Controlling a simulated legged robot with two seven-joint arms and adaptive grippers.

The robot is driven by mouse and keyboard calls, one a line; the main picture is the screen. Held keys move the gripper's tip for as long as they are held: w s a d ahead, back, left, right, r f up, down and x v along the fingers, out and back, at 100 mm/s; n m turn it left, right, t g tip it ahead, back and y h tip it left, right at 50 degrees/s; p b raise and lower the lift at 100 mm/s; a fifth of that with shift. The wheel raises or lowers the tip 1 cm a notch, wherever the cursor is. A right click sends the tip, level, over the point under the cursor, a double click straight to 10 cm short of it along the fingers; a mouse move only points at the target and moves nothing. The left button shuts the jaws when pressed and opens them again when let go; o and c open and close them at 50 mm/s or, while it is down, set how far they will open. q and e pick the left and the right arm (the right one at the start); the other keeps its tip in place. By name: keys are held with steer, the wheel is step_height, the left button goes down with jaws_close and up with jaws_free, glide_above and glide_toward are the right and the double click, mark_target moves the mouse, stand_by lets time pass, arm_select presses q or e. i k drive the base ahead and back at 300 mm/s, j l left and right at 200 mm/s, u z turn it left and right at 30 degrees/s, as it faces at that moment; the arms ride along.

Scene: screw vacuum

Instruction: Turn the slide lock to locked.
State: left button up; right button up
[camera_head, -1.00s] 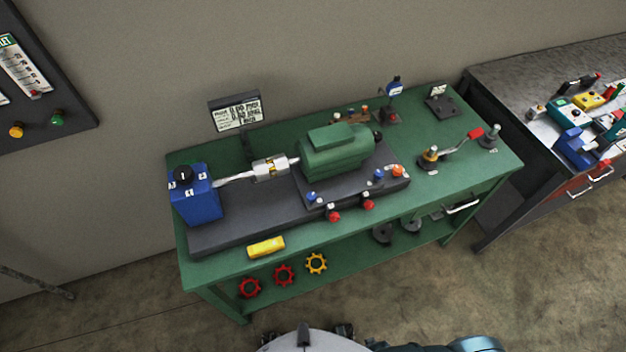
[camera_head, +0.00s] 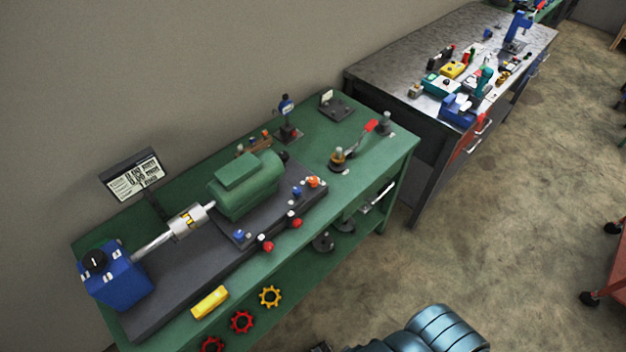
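I cannot pick out the slide lock for certain; the small fixtures are too tiny to tell apart. A dark-topped bench (camera_head: 385,72) at the upper right bears a crowded group of small devices. Among them are a yellow block (camera_head: 452,69), a blue device (camera_head: 457,108) in front, a teal upright piece (camera_head: 484,82) and a taller blue device (camera_head: 518,32) farther back. Neither of my grippers shows. A blue-grey rounded part of my own body is at the bottom edge.
A green bench (camera_head: 370,145) fills the left and middle, with a green motor (camera_head: 245,185), a blue box (camera_head: 115,280) and a red-handled lever (camera_head: 356,142). A display (camera_head: 133,178) stands behind. Open concrete floor (camera_head: 520,210) lies at right. A reddish wheeled cart (camera_head: 610,275) is at the right edge.

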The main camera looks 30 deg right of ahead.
mark_target(313, 181)
steer(key=l+z, duration=0.1)
steer(key=z, duration=0.3)
steer(key=l+z, duration=0.15)
steer(key=z, duration=0.25)
steer(key=l+z, duration=0.15)
steer(key=z, duration=0.25)
